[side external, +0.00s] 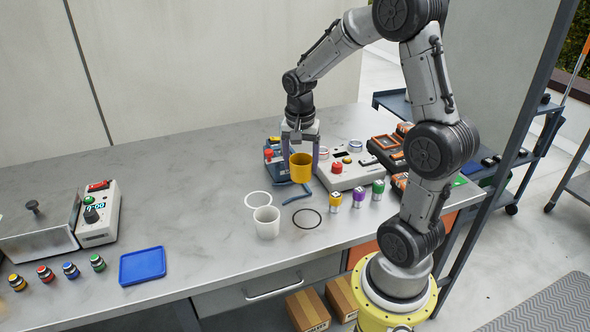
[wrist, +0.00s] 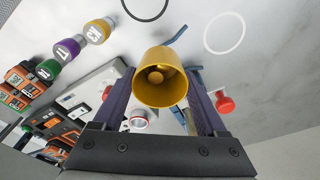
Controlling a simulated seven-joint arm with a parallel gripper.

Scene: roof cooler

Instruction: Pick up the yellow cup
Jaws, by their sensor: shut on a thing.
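The yellow cup (side external: 300,168) is between the fingers of my gripper (side external: 300,150) in the side view, and it appears to be held above the table. In the wrist view the yellow cup (wrist: 160,78) shows its open rim toward the camera, with one finger of my gripper (wrist: 160,95) on each side. The fingers are shut on the cup. Its outer sides at the fingers are partly hidden.
A white cup (side external: 266,222) stands on the table (side external: 190,200), beside a white ring (side external: 258,199) and a black ring (side external: 307,218). A control box with a red button (side external: 345,172) and several coloured cylinders are to the right. A blue tray (side external: 142,266) lies at left.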

